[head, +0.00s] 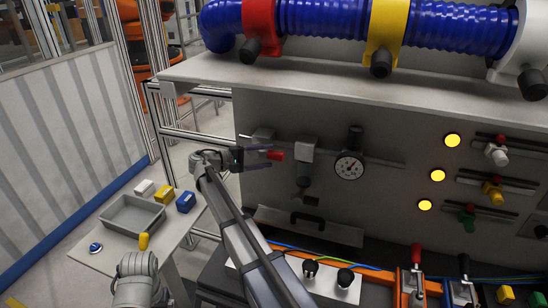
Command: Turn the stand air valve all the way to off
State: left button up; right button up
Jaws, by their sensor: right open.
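The stand air valve shows on the grey panel in the head view as a red handle (277,155) on the thin air pipe, left of a round pressure gauge (349,166). The handle points sideways, roughly along the pipe. My right gripper (268,154) is open, with its fingers at the left end of the red handle. Whether they touch the handle is not clear. The gripper and its fingers hide part of the pipe and the valve's left side. My left gripper is not clearly seen; only a grey arm part of mine shows at the bottom left.
A shelf (190,68) with a thick blue hose (300,16) overhangs the panel. Yellow lamps (438,175) and small coloured valves are at right. A black handle (307,222) and cables lie below. A side table (187,222) with a grey tray (133,216) stands left.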

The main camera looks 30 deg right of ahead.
aim_at(268, 156)
jog(key=shift+s+d+f, duration=0.1)
jog(key=shift+d+f, duration=0.1)
jog(key=shift+d, duration=0.7)
jog(key=shift+s+d+f, duration=0.1)
jog(key=shift+d+f, duration=0.05)
jog(key=shift+d, duration=0.75)
grip_shut()
